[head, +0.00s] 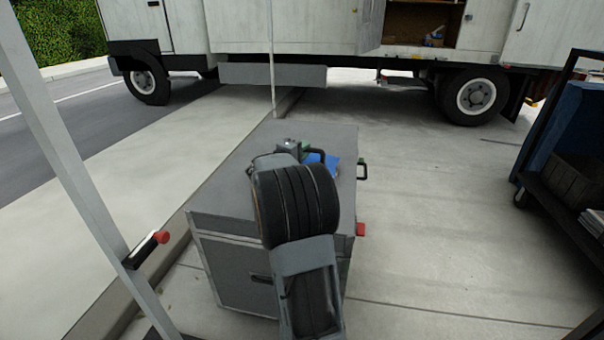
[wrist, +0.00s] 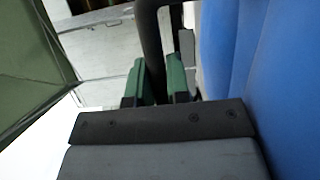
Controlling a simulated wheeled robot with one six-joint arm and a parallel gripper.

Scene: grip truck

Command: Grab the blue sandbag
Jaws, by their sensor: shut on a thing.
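The blue sandbag (head: 323,161) lies on top of a grey case, mostly hidden behind my arm in the head view. In the wrist view its blue side (wrist: 285,80) fills the right, close beside my gripper. A black handle (wrist: 151,35) runs down between the green-padded fingers. My gripper (wrist: 160,86) is shut on this handle. In the head view my gripper (head: 303,149) is at the bag, partly hidden by my arm. I cannot tell whether the bag is lifted clear of the case.
The grey case (head: 225,190) stands on the pavement with a handle on its right side. A white truck (head: 280,30) is parked behind. A cart with blue panels (head: 575,125) stands at right. A metal stand (head: 85,190) with a red knob is at left. Pavement right of the case is clear.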

